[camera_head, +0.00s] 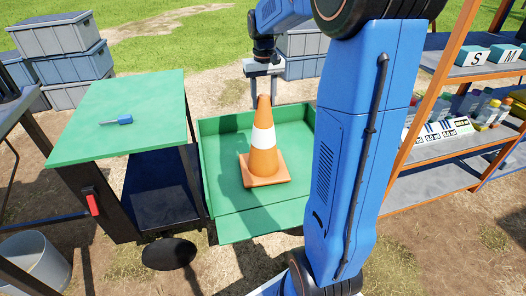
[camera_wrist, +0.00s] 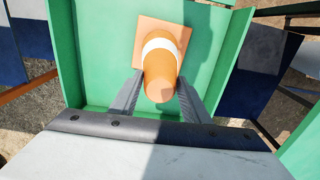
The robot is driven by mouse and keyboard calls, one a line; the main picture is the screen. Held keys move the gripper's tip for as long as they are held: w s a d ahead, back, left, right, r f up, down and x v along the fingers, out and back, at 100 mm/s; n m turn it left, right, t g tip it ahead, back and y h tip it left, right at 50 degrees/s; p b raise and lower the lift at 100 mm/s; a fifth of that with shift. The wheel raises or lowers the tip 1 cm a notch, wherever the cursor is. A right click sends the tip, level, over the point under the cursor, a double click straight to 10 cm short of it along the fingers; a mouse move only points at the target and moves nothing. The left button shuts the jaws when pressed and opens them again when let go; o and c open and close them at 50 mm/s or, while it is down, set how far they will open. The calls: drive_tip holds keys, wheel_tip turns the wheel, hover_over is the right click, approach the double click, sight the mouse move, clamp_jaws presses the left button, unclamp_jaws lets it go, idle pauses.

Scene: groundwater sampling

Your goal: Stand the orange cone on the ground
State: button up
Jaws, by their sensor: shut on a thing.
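The orange cone (camera_head: 263,160) with a white band is upright over the floor of an open green drawer or tray (camera_head: 225,222). I cannot tell whether its square base touches that floor. In the wrist view the cone (camera_wrist: 159,68) shows from above, its tip toward me. My gripper (camera_head: 263,92) comes down over the cone's top; in the wrist view its two grey fingers (camera_wrist: 159,90) flank the cone's upper part and are shut on it. The bare ground (camera_head: 218,92) shows behind the drawer.
A green-topped table (camera_head: 150,85) with a blue-handled tool (camera_head: 122,120) stands left of the drawer. Grey crates (camera_head: 60,38) are stacked at the back left. An orange-framed shelf (camera_head: 430,178) with boxes and bottles is at the right. A bucket (camera_head: 38,262) stands at the lower left.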

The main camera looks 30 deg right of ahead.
drive_tip(key=shift+r, duration=5.85)
drive_tip(key=shift+s, duration=0.1)
